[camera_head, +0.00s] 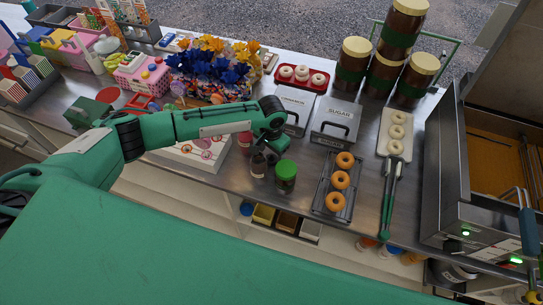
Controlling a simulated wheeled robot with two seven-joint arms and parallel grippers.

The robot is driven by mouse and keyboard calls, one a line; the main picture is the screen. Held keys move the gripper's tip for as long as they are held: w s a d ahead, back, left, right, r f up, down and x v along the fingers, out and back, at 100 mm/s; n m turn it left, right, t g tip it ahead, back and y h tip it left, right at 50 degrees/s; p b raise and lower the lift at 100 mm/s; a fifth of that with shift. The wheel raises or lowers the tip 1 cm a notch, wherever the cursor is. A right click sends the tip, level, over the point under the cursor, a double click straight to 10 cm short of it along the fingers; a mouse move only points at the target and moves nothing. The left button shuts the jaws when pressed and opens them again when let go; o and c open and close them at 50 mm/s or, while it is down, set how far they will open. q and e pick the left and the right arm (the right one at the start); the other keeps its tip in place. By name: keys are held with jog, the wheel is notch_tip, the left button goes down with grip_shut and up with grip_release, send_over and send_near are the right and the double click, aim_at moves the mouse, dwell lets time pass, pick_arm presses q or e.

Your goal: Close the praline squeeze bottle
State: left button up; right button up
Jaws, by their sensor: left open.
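A small dark brown bottle (258,166), which looks like the praline squeeze bottle, stands upright near the front edge of the steel counter. Its top is close under my left gripper, and I cannot tell whether its cap is open. My left gripper (269,149) is open and points down, just above and beside the bottle. I cannot tell whether it touches the bottle. My left arm reaches in from the left above the counter. My right gripper is not in view.
A jar with a green lid (286,171) stands just right of the bottle. A rack of doughnuts (328,198) is further right. A white box (187,160) lies to the left. Sugar bin (335,123) and cinnamon bin (296,113) stand behind. The counter's front edge is close.

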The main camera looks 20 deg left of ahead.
aim_at(271, 158)
pick_arm(q)
jog(key=shift+f, duration=1.2)
jog(key=shift+c, duration=0.2)
jog(key=c, duration=1)
